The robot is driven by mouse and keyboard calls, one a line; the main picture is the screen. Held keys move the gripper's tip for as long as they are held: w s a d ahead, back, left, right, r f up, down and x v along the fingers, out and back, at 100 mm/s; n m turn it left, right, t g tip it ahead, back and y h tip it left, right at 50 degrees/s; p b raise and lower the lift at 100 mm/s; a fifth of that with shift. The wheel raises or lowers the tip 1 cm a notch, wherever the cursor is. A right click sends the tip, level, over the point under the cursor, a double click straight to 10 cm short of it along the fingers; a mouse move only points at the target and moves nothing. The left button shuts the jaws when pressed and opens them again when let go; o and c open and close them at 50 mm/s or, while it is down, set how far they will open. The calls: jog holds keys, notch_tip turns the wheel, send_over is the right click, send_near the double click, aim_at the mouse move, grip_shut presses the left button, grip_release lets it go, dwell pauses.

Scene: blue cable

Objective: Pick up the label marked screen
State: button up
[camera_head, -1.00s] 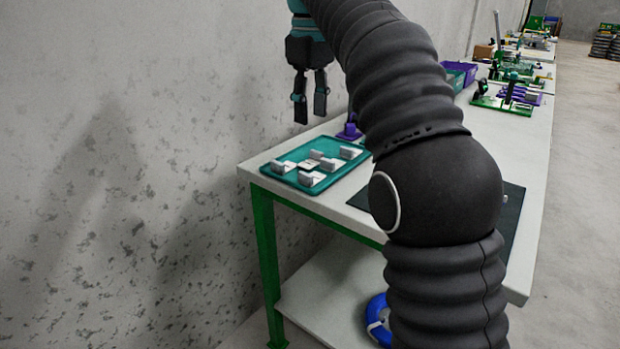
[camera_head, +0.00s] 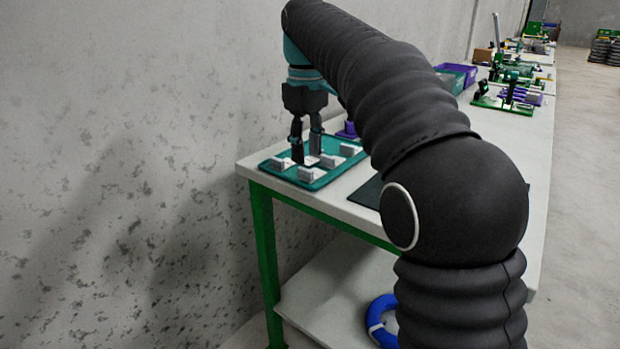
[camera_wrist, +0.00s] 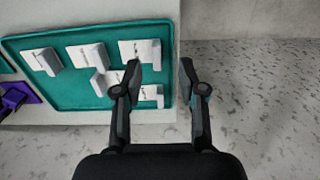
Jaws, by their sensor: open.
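A teal tray (camera_head: 290,179) lies on the near left end of the table and holds several small white labels with raised backs. In the wrist view the tray (camera_wrist: 70,92) shows labels at its upper left (camera_wrist: 42,62), upper middle (camera_wrist: 88,57) and upper right (camera_wrist: 140,48), with others near the left finger. Their dark print is too small to read, so I cannot tell which is marked screen. My gripper (camera_head: 306,156) points down just over the tray, open and empty. In the wrist view my gripper (camera_wrist: 160,72) straddles the tray's right edge, its left finger partly hiding labels.
A purple holder (camera_wrist: 17,97) stands beside the tray. A dark mat (camera_head: 368,192) lies on the white table (camera_head: 350,212), partly behind my arm. Bins (camera_head: 458,76) and green fixtures (camera_head: 505,100) stand farther along. A blue cable coil (camera_head: 380,322) rests on the lower shelf. A concrete wall is at left.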

aim_at(307, 170)
jog(key=f, duration=0.2)
jog(key=f+b, duration=0.1)
jog(key=f, duration=0.1)
jog(key=shift+w+f, duration=0.2)
jog(key=shift+f, duration=0.05)
grip_shut()
